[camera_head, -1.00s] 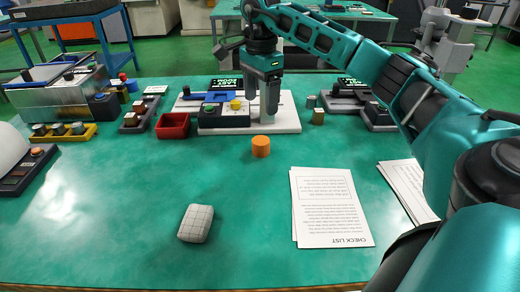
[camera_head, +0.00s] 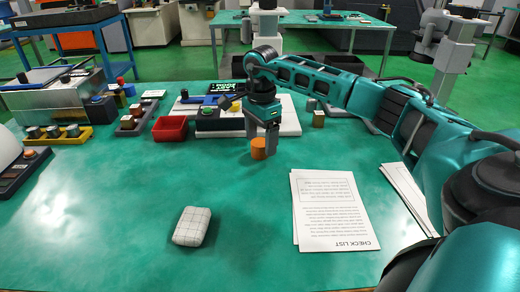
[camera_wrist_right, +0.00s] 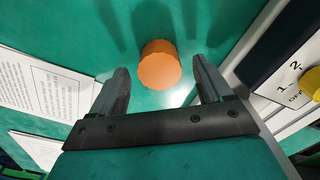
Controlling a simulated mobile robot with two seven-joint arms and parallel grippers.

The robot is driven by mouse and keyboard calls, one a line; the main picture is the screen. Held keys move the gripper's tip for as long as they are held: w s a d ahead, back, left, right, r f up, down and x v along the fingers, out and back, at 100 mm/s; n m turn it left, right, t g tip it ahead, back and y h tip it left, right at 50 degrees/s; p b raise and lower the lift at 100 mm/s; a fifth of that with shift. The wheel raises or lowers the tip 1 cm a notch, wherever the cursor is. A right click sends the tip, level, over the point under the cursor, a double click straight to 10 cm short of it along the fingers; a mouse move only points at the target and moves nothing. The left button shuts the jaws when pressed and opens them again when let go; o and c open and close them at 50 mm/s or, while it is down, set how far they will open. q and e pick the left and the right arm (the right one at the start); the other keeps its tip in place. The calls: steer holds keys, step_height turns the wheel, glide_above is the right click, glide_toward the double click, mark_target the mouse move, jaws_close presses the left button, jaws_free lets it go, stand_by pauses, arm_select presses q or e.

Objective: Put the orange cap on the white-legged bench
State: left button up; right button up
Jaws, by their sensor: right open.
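The orange cap (camera_head: 258,149) stands upright on the green table in front of me. My right gripper (camera_head: 260,134) is low over it, open, with its fingers pointing down. In the right wrist view the cap (camera_wrist_right: 159,65) shows between and just beyond the open fingertips (camera_wrist_right: 160,85), with a gap on both sides. Whether the fingers reach down beside the cap is hard to tell. A green-topped bench with white legs (camera_head: 300,18) stands across the room at the back. My left gripper is not in view.
A red bin (camera_head: 170,129) and a white board (camera_head: 289,118) with a control box are behind the cap. Checklist papers (camera_head: 330,210) lie to the right and a white checked block (camera_head: 192,226) in front. The table's front left is clear.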

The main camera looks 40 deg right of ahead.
mark_target(260, 142)
steer(key=shift+f, duration=0.95)
steer(key=c, duration=1.2)
steer(key=shift+r, duration=0.1)
steer(key=shift+r, duration=0.1)
step_height(260, 142, up, 20)
steer(key=p, duration=0.4)
steer(key=shift+a, duration=0.1)
